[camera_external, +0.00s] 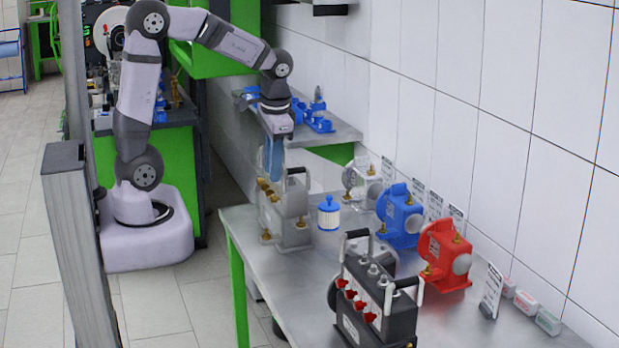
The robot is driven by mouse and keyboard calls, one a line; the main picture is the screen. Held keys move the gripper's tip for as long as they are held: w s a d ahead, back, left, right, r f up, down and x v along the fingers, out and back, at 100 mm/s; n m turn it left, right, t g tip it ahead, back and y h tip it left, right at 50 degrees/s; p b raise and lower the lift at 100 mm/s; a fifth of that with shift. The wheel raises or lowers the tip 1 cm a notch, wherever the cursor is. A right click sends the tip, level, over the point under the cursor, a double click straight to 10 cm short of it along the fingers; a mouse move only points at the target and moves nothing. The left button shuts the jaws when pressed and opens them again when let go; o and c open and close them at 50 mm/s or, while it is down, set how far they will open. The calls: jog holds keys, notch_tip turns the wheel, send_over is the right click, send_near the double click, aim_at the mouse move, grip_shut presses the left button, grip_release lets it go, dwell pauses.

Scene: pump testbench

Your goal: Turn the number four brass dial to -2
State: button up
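A grey pump box (292,208) with a dark handle on top stands at the far left end of the table. Small brass dials (267,192) sit in a row along its upper left side; their numbers and settings are too small to read, so I cannot tell which is number four. My gripper (273,179) points down with blue fingers right over the row of dials. Its fingertips are at or just above the dials and partly hide them. I cannot tell whether they touch a dial or how far apart they are.
A blue-and-white cylinder (329,213) stands right of the grey box. Blue (400,215) and red (446,255) pumps stand along the wall. A black box with red knobs (374,305) is in front. The grey table (480,325) has bare room at front right.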

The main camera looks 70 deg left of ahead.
aim_at(272, 198)
jog(key=shift+a+f+p, duration=0.2)
jog(key=shift+f, duration=0.95)
jog(key=shift+a+f+p, duration=0.25)
jog(key=shift+f, duration=0.9)
jog(key=shift+a+f+p, duration=0.2)
jog(key=shift+f, duration=0.95)
grip_shut()
